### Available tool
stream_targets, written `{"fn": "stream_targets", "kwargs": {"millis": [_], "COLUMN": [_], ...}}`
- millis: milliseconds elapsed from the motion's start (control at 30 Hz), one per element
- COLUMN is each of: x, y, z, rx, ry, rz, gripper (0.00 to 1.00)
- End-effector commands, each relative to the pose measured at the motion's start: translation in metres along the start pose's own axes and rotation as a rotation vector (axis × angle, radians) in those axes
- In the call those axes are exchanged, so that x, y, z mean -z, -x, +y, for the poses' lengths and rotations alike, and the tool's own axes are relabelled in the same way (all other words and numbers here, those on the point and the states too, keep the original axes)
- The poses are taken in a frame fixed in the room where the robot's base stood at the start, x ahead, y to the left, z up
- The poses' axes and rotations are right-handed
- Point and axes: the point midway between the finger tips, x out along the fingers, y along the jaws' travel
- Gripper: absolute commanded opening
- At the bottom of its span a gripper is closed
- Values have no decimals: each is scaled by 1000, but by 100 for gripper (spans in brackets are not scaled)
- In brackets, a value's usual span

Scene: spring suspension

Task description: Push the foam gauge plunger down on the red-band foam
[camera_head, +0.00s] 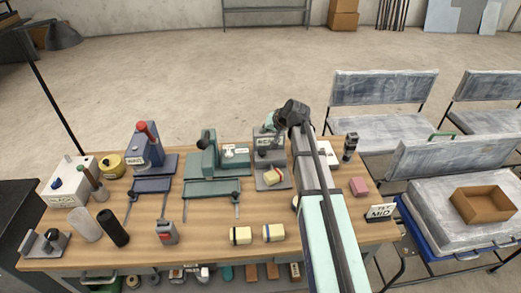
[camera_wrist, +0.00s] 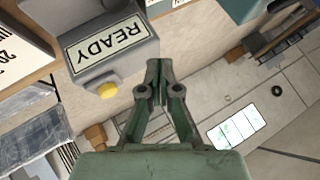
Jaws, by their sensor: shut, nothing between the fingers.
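The foam gauge (camera_head: 268,142) is a grey stand with a label, standing near the back edge of the bench. A cream foam block with red on it (camera_head: 273,176) sits on its base. My gripper (camera_head: 268,127) is at the top of the gauge, and my arm partly covers that area. In the wrist view my gripper (camera_wrist: 158,68) is shut and empty. It is just beside a grey box with a READY label (camera_wrist: 103,42) and a round yellow button or lamp (camera_wrist: 107,91). I cannot make out the plunger or whether the fingers touch it.
Yellow-band foam (camera_head: 241,236) and blue-band foam (camera_head: 274,233) stand at the front of the bench. A teal fixture (camera_head: 207,160) is left of the gauge. A pink block (camera_head: 359,186) and a MID sign (camera_head: 380,211) are right of my arm.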

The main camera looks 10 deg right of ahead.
Motion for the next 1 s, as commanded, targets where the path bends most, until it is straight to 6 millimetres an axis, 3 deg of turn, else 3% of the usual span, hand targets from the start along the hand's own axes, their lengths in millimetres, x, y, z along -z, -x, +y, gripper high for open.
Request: {"fn": "stream_targets", "kwargs": {"millis": [200,633,1000], "x": [7,5,-12], "y": [0,-2,-26], "z": [-8,-6,9], "rx": [37,35,34], "ry": [-27,-26,-26], "rz": [33,32,31], "gripper": [0,0,0]}}
